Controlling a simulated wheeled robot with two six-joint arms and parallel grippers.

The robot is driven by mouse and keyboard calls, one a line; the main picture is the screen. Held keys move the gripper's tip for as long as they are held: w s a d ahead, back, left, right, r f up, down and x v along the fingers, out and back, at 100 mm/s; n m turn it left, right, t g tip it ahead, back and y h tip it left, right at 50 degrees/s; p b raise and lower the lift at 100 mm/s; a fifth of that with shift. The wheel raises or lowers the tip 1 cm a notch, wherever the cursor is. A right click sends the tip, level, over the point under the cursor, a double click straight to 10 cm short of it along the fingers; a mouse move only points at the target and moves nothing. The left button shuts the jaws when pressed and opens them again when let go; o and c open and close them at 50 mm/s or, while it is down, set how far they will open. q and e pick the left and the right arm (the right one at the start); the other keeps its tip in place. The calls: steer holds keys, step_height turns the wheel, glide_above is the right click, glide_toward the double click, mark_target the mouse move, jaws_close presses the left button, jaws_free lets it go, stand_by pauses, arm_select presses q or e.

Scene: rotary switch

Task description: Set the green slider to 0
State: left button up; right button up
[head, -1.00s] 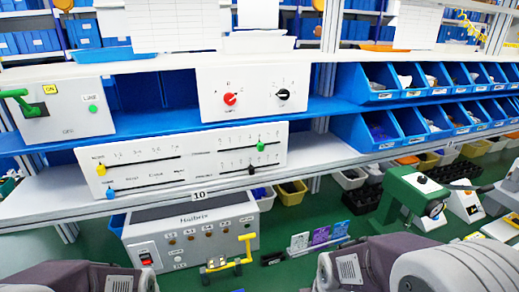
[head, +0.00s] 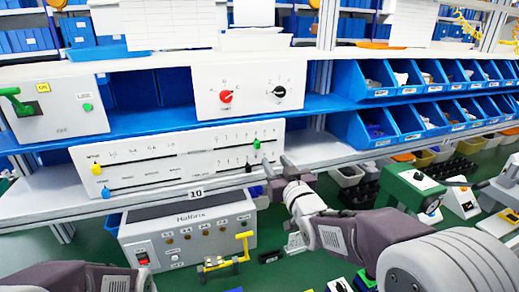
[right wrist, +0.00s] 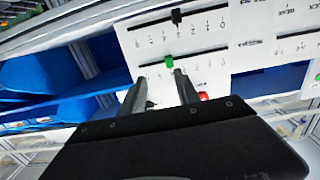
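The green slider (head: 256,143) sits on the upper right slot of the white slider panel (head: 130,170), right of the slot's middle. In the right wrist view, upside down, the green slider (right wrist: 169,62) is just beyond my fingertips. The digits along its slot are too small to read surely. My right gripper (head: 277,162) is in front of the panel's lower right edge, below the green slider. In the right wrist view, my right gripper (right wrist: 160,82) has its two fingers apart with nothing between them. My left gripper is out of view; only my left arm shows.
A black slider (head: 248,167) is on the slot below the green one. A yellow slider (head: 96,169) and a blue slider (head: 106,192) are at the panel's left. A box with red and black knobs (head: 249,89) stands above. Blue bins (head: 365,125) are to the right.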

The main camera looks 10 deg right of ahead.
mark_target(258, 146)
steer(key=shift+y, duration=0.3)
steer(key=w+a+p, duration=0.1)
steer(key=w, duration=0.2)
steer(key=w+a+p, duration=0.1)
steer(key=w, duration=0.2)
steer(key=w+a+p, duration=0.1)
steer(key=w, duration=0.2)
steer(key=shift+a+r, duration=0.25)
jaws_close()
stand_by(0.8)
